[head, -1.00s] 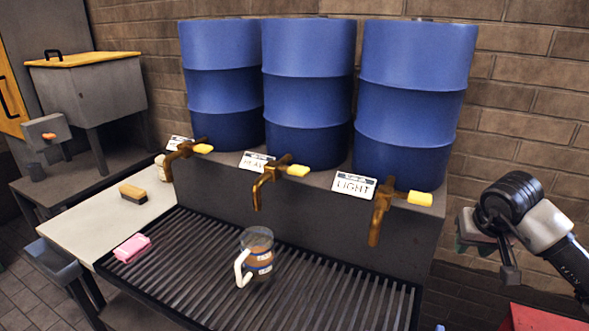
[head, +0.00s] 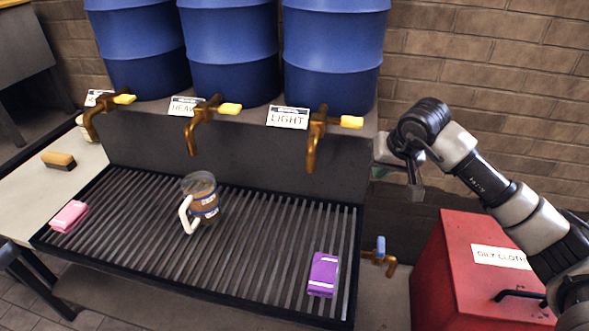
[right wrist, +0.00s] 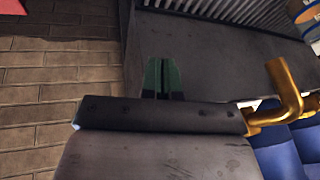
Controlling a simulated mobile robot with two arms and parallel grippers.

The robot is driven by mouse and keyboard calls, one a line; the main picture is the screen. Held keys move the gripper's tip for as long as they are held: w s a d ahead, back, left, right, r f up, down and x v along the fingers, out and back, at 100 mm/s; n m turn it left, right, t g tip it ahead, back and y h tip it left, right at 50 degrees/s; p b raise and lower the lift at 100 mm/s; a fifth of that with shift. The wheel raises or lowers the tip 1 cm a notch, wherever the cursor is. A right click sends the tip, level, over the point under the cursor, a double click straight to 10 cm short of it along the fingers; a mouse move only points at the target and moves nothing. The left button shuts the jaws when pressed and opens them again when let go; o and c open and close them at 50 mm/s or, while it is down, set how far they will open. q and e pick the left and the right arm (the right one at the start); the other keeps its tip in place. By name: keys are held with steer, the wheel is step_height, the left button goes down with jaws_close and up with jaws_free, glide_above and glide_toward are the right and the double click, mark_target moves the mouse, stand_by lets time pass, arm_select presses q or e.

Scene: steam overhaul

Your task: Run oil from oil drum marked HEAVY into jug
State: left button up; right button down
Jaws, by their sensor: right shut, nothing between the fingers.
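The drum marked HEAVY (head: 230,50) is the middle blue drum. Its label (head: 187,106) is partly covered by its brass tap (head: 200,122), which has a yellow handle (head: 230,109) pointing right. The jug (head: 204,202) stands upright on the slatted grate, below and close to that tap's spout. It is clear with a white handle, blue-and-white bands and brown contents; no stream shows. My right gripper (head: 382,163) is right of the LIGHT tap, partly hidden by its own wrist. Its green fingers are together and empty in the right wrist view (right wrist: 163,78). My left gripper is out of view.
The LIGHT tap (head: 317,137) lies between my right gripper and the HEAVY tap. A pink block (head: 69,216) and a purple block (head: 323,274) lie on the grate (head: 262,240). A red OILY CLOTH bin (head: 450,270) stands below my right arm.

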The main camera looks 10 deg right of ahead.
steer(key=s+a+f+m+y, duration=0.2)
steer(key=a+y, duration=0.5)
steer(key=a, duration=0.5)
steer(key=s+a+r+m+t+y, duration=0.4)
steer(key=s+a+r+m+y, duration=0.15)
steer(key=a+m+y, duration=0.4)
steer(key=d+f+m+t+h, duration=0.1)
steer(key=d+m+t+h, duration=0.5)
steer(key=m, duration=1)
steer(key=d+m+t+h, duration=0.3)
steer(key=m+t+h, duration=0.4)
steer(key=m, duration=1)
steer(key=s+d+f+m+g+h, duration=0.4)
steer(key=f+m+g+h, duration=0.2)
steer(key=f+m, duration=0.4)
steer(key=s+a+f+m+g+y, duration=0.1)
steer(key=s+f+m+g, duration=0.5)
steer(key=s, duration=0.4)
steer(key=s+a+f+m+g+y, duration=0.1)
steer(key=s+f+m+g, duration=0.55)
steer(key=s, duration=0.35)
step_height(320, 180, down, 24)
steer(key=g, duration=0.1)
steer(key=s+d+f+g, duration=0.1)
steer(key=s+d+f, duration=0.2)
steer(key=s+f, duration=1.3)
steer(key=shift+f+h, duration=0.35)
steer(key=shift+f, duration=0.4)
